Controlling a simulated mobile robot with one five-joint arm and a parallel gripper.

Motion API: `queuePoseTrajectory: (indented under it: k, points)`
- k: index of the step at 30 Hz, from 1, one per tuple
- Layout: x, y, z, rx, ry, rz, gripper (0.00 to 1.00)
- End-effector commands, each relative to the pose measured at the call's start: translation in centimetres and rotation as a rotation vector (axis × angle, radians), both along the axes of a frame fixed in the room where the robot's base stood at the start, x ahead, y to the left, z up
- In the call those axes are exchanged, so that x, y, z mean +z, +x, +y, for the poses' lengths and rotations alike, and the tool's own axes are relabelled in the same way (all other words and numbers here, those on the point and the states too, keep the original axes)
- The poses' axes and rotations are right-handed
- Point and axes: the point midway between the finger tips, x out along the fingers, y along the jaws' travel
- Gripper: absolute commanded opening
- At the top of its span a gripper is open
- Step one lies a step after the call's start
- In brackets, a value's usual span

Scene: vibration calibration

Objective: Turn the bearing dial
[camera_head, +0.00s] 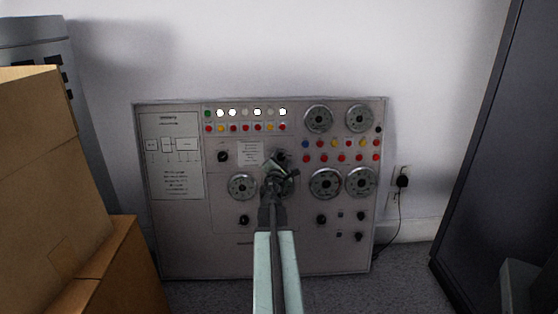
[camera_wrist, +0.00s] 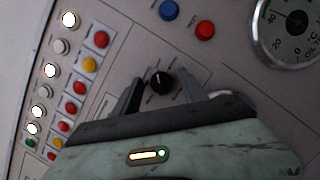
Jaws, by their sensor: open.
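A grey control panel (camera_head: 225,262) leans against the wall and carries several knobs and round gauges. Its labels are too small to read, so I cannot tell by name which one is the bearing dial. My gripper (camera_head: 274,163) is in front of the panel's upper middle, close to a small black knob (camera_head: 283,156). In the wrist view, my gripper (camera_wrist: 162,82) is open, with one finger on each side of a black knob (camera_wrist: 160,81) with a light pointer mark. I see no finger touching it. I cannot tell whether the fingertips reach its depth.
A blue button (camera_wrist: 168,10) and a red button (camera_wrist: 204,30) sit near the knob. A gauge (camera_wrist: 292,22) is at the upper right. Cardboard boxes (camera_head: 35,160) stand at the left and a dark cabinet (camera_head: 485,150) at the right. A plug with a cable (camera_head: 402,182) is beside the panel.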

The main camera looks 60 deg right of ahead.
Motion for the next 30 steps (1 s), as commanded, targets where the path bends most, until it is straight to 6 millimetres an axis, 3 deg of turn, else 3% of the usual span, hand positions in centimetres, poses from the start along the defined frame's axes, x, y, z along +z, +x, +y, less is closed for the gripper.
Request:
queuePoseTrajectory:
  k: [3, 8, 9, 30]
  points:
    - [0.0, 0.07, 0.13, 0.001, 0.0, 0.0, 0.48]
    - [0.0, 0.11, 0.19, 0.001, 0.0, 0.0, 0.03]
    - [0.0, 0.11, 0.19, 0.001, 0.0, 0.0, 0.0]
    - [0.05, 0.06, 0.16, -0.005, 0.015, -0.022, 0.0]
